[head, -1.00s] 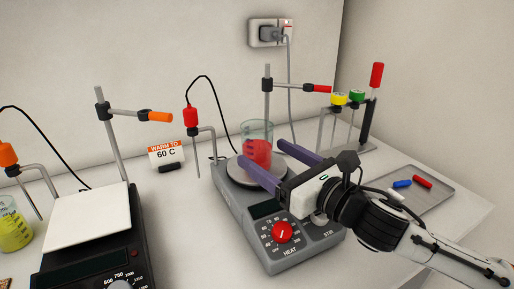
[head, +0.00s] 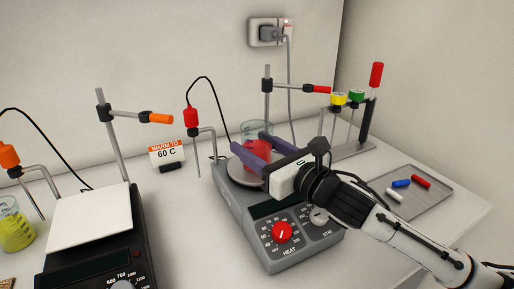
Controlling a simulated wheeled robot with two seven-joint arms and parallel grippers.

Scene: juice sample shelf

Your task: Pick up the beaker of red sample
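The beaker of red sample (head: 257,128) is a clear glass beaker with red liquid, upright on the round plate of the grey hotplate (head: 262,210). My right gripper (head: 248,141) reaches in from the right at beaker height. Its two purple fingers lie on either side of the beaker, one across its near side and one along its far right side. They look spread, with red showing between them; contact with the glass is not clear. The near finger hides part of the lower beaker. My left gripper is not in view.
A rod with a red clamp (head: 318,89) stands behind the beaker, and a red probe (head: 193,118) is to its left. A rack (head: 352,150) and a tray (head: 420,203) are at right. A second hotplate (head: 90,217) and a yellow beaker (head: 15,228) are at left.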

